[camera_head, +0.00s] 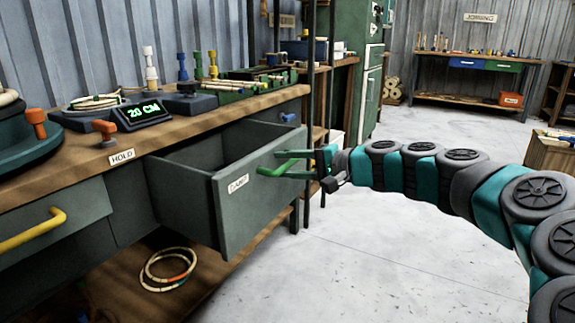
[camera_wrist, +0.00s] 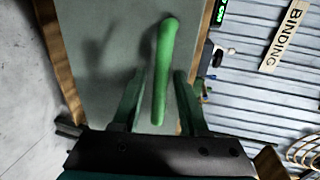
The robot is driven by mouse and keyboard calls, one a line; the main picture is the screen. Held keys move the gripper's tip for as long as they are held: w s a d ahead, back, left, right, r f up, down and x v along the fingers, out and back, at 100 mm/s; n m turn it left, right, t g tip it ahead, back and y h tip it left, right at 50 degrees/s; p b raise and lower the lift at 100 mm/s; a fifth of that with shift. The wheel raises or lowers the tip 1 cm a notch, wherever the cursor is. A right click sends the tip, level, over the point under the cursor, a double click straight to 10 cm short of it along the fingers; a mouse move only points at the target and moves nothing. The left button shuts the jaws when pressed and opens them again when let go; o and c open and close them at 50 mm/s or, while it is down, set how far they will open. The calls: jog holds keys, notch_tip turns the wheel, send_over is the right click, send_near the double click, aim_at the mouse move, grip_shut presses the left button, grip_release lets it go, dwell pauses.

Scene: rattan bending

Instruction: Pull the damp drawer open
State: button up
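The damp drawer (camera_head: 235,205), dark grey-green with a white label, stands well pulled out from under the workbench, and its inside looks empty. Its green bar handle (camera_head: 268,171) sticks out from the front. In the wrist view the handle (camera_wrist: 163,70) runs between the two fingers of my gripper (camera_wrist: 159,76). The fingers are parted, one on each side of the handle, with a gap visible at least on the left side. In the head view my gripper (camera_head: 284,165) is at the handle from the right, in front of the drawer face.
The workbench (camera_head: 190,125) carries a green-lit display (camera_head: 143,113), an orange knob and several tools. A closed drawer with a yellow handle (camera_head: 35,231) is at left. Rattan rings (camera_head: 167,270) lie on the shelf below. The floor (camera_head: 400,260) to the right is clear.

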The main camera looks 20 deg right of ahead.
jog(key=shift+v, duration=3.9)
jog(key=shift+a, duration=0.1)
jog(key=s+a+f+n+g+h+p, duration=0.1)
jog(key=s+a+f+n+g+p, duration=0.25)
jog(key=a, duration=0.75)
jog(key=s+a+f+n+g+p, duration=0.1)
jog(key=s+a+f+n+g, duration=0.35)
jog(key=a, duration=0.55)
jog(key=s+a+f+n+g+h+p, duration=0.1)
jog(key=s+a+f+g+h+p, duration=0.2)
jog(key=s, duration=0.7)
jog(key=s+d+f+g+h, duration=0.1)
jog(key=s+d, duration=0.1)
jog(key=s, duration=0.2)
jog(key=s+d+f+n+g+h, duration=0.1)
jog(key=s+d+f+h, duration=0.1)
jog(key=s, duration=0.2)
jog(key=s+d+f+g+h, duration=0.1)
jog(key=s+d+h, duration=0.1)
jog(key=s, duration=0.2)
jog(key=shift+s+d+f+n+p, duration=0.35)
jog(key=shift+n, duration=0.05)
